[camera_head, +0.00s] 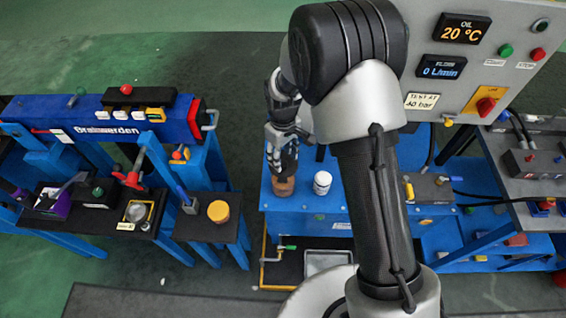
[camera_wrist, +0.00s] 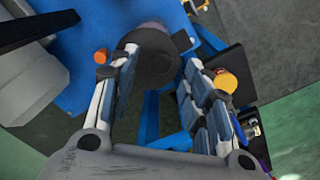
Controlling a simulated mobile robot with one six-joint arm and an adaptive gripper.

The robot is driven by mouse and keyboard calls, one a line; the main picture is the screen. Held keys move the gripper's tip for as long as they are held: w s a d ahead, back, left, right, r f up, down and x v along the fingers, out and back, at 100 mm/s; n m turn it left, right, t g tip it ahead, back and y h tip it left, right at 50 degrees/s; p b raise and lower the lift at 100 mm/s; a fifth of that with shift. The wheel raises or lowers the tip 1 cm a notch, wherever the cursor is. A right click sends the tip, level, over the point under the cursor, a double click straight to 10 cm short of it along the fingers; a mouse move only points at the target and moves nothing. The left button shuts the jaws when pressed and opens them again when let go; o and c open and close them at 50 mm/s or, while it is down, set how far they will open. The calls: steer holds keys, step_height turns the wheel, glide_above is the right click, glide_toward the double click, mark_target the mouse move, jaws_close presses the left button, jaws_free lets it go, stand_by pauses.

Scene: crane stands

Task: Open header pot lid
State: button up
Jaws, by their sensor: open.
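My gripper (camera_head: 283,165) points down over the blue bench, right above a brown pot (camera_head: 284,186). In the wrist view my gripper (camera_wrist: 158,62) is open, with one finger on each side of a dark round top (camera_wrist: 148,62), which seems to be the lid of this pot. The fingers partly hide the pot in the head view. I cannot tell whether the fingers touch it. A small white jar (camera_head: 322,182) stands just to the right of the pot.
The blue bench (camera_head: 300,204) carries the pot. A yellow-lidded container (camera_head: 218,211) stands on a dark shelf to the left. The blue crane stand (camera_head: 110,118) is farther left. A grey control panel (camera_head: 480,75) rises at the right.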

mark_target(283, 164)
steer(key=shift+f, duration=1.5)
jaws_close()
